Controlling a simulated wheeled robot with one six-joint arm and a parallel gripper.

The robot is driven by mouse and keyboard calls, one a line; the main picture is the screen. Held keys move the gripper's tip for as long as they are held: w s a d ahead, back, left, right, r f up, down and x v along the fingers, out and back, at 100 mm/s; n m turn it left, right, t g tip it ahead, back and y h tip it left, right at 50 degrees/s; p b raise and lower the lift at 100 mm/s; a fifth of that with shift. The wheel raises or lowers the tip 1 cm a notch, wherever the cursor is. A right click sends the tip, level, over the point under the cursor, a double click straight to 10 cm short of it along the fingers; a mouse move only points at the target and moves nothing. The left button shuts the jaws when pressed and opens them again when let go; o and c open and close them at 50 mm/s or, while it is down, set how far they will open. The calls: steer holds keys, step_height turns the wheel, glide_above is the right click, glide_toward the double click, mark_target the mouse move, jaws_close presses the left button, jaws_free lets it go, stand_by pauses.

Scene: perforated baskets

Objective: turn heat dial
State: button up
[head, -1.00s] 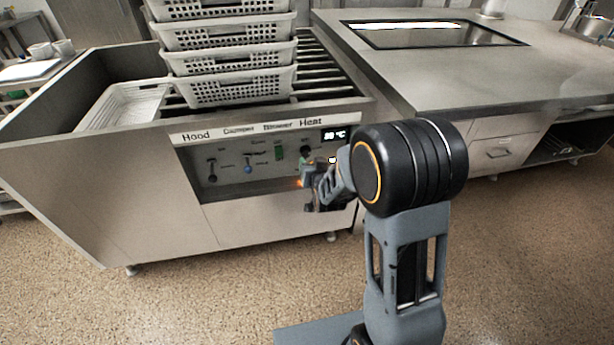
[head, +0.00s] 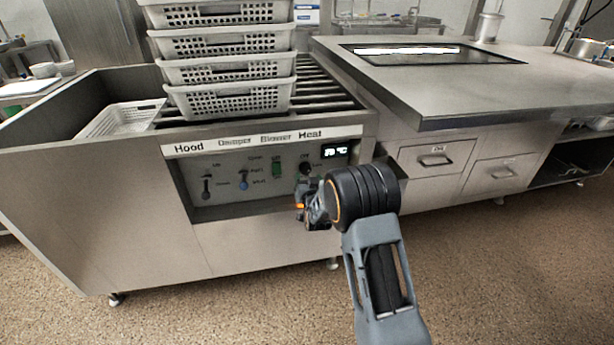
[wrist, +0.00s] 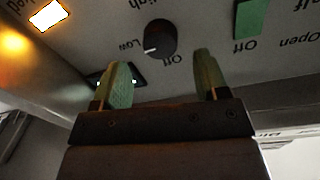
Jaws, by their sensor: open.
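The heat dial is a round black knob with a white mark. In the wrist view the heat dial (wrist: 160,37) sits on the panel just beyond my open fingertips, between "Low" and "Off"; its white mark points toward "Low". In the head view the heat dial (head: 305,168) is below the "Heat" label, beside a lit temperature display (head: 334,151). My gripper (wrist: 160,75) has two greenish fingers spread apart with nothing between them. In the head view my gripper (head: 305,198) is just below the dial, partly hidden by my wrist.
The control panel (head: 222,195) also has a green switch (head: 277,168) and a blue knob (head: 243,185) left of the dial. Stacked perforated baskets (head: 225,70) stand above on rollers. A counter with drawers (head: 437,158) is close on the right. Floor in front is clear.

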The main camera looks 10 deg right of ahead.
mark_target(306, 171)
steer(key=shift+w+d, duration=0.1)
steer(key=shift+w, duration=1.75)
steer(key=shift+c, duration=0.3)
steer(key=c, duration=0.9)
steer(key=shift+o, duration=0.2)
steer(key=shift+b, duration=0.35)
